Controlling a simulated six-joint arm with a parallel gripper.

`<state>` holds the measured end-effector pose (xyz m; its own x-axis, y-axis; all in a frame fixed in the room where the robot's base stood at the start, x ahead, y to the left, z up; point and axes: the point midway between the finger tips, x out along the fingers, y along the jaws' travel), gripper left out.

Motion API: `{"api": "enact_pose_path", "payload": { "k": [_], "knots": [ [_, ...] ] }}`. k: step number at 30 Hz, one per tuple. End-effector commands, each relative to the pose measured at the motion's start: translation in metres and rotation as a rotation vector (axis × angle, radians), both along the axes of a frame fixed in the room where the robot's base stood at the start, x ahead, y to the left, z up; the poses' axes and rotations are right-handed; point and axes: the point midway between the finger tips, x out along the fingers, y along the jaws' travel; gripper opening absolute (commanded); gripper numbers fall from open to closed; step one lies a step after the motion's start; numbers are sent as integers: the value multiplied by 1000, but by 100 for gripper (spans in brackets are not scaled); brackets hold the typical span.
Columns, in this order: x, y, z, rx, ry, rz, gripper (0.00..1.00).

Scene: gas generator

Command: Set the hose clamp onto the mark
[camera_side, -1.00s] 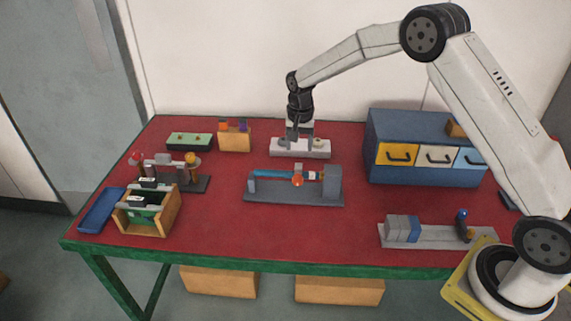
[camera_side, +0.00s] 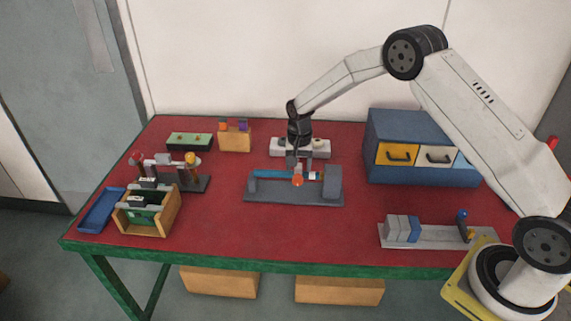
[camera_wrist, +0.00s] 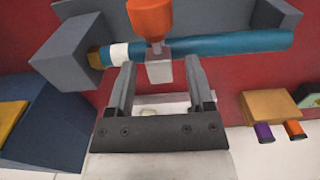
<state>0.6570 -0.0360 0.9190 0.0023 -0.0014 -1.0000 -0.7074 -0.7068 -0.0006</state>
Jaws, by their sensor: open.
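The hose clamp, with an orange knob (camera_wrist: 150,18) and a pale grey block (camera_wrist: 159,71), sits at the blue hose (camera_wrist: 232,42). In the side view the knob (camera_side: 297,181) hangs on the front of the hose. A white band (camera_wrist: 119,53), likely the mark, is on the hose near one end, apart from the clamp. It also shows in the side view (camera_side: 313,175), just right of the clamp. My gripper (camera_wrist: 160,66) is open, pointing down, with its fingers on either side of the grey block. In the side view my gripper (camera_side: 299,166) partly hides the clamp and hose.
The hose lies in a grey fixture (camera_side: 290,194) with a taller block (camera_side: 333,181) at its right end. A blue drawer cabinet (camera_side: 420,177) is to the right. The red table is clear in front.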

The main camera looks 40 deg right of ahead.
Motion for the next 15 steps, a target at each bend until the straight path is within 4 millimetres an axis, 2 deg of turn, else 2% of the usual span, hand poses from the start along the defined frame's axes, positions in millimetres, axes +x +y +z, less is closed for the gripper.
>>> {"api": "enact_pose_path", "payload": {
  "k": [1, 6, 7, 15],
  "knots": [
    [0, 0, 0, 0, 0, 0, 61],
    [0, 0, 0, 0, 0, 0, 7],
    [0, 0, 0, 0, 0, 0, 0],
    [0, 0, 0, 0, 0, 0, 0]
  ]
}}
